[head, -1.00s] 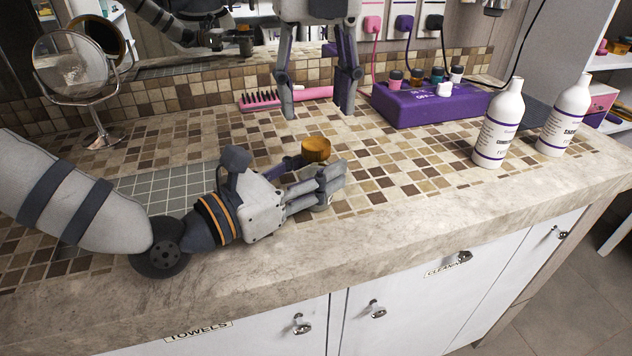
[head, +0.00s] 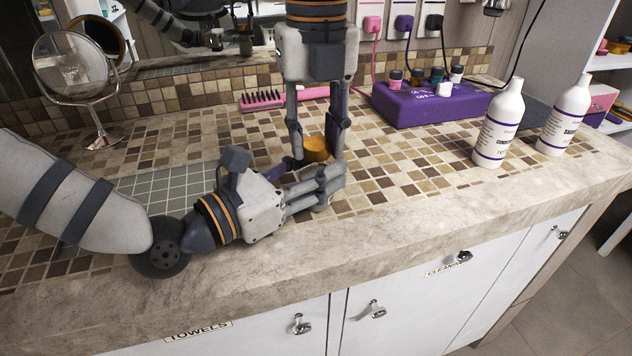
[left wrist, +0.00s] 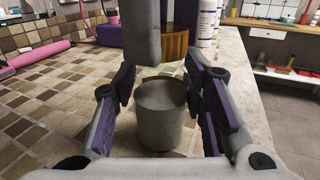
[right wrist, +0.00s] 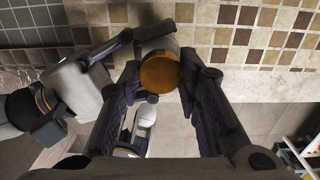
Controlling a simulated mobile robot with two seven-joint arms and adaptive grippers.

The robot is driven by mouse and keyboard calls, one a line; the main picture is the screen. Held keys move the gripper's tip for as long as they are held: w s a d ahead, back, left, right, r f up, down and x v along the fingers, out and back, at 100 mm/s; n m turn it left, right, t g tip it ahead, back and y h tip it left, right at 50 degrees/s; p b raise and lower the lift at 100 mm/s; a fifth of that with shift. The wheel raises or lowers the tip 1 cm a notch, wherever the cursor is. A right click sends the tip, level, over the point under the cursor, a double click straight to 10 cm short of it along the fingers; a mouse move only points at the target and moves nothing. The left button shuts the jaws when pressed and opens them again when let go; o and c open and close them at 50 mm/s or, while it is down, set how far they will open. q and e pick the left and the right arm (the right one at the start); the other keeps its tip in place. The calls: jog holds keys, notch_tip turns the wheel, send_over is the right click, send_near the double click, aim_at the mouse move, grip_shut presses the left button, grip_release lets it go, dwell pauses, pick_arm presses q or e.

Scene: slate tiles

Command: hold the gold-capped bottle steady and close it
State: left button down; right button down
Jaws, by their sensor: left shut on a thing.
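The bottle shows as a dull grey cylinder (left wrist: 160,118) between my left fingers in the left wrist view. My left gripper (head: 328,182) lies low over the counter, shut on the bottle. The gold cap (head: 316,149) is above my left fingers and also shows in the right wrist view (right wrist: 160,73). My right gripper (head: 315,156) points down from above, with one finger on each side of the cap. It is open. In the left wrist view a right finger partly hides the cap (left wrist: 176,42), so how the cap meets the bottle cannot be told.
Two white bottles (head: 497,125) (head: 566,115) stand at the right. A purple socket box (head: 425,104) with small pots and a pink brush (head: 285,98) lie behind. A round mirror (head: 75,75) stands at the left. The counter's front edge is close to my left gripper.

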jog(key=m, duration=0.8)
jog(key=shift+d, duration=0.1)
jog(key=m, duration=0.3)
jog(key=shift+m, duration=0.4)
jog(key=m, duration=0.4)
jog(key=shift+m, duration=0.3)
jog(key=m, duration=0.3)
jog(key=shift+m, duration=0.4)
jog(key=m, duration=0.8)
jog(key=shift+f, duration=0.1)
jog(key=m, duration=1.2)
jog(key=shift+m, duration=0.3)
jog(key=m, duration=1.3)
jog(key=c, duration=1.1)
grip_release()
